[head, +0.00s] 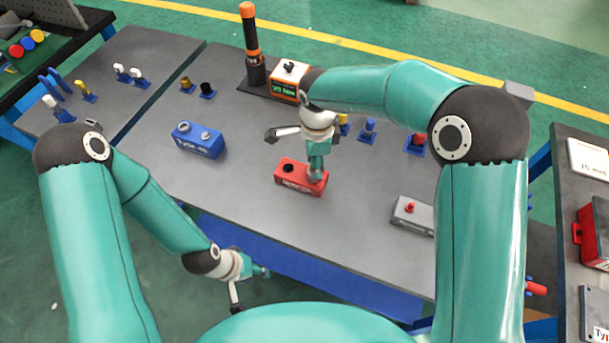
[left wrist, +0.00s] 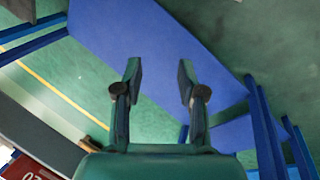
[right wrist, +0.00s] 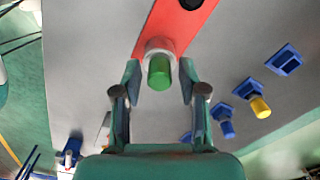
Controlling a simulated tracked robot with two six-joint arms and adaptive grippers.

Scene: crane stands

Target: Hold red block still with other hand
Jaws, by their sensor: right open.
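The red block (head: 293,184) lies on the grey table near its middle, with a dark round hole toward its left end. In the right wrist view the red block (right wrist: 178,28) carries a green-tipped plug (right wrist: 159,72) with a white collar at its near end. My right gripper (head: 316,172) is over the block's right end and hides part of it. Its fingers (right wrist: 160,76) are open, one on each side of the plug; contact cannot be told. My left gripper (head: 250,281) is low in front of the table's front edge, away from the block. Its fingers (left wrist: 158,80) are apart and empty.
A blue block (head: 198,142) stands left of the red one, a grey block with a red knob (head: 410,215) right. Behind are an orange-topped post (head: 250,45), a display box (head: 287,85) and several blue sockets (head: 367,132). The table between the blue and red blocks is clear.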

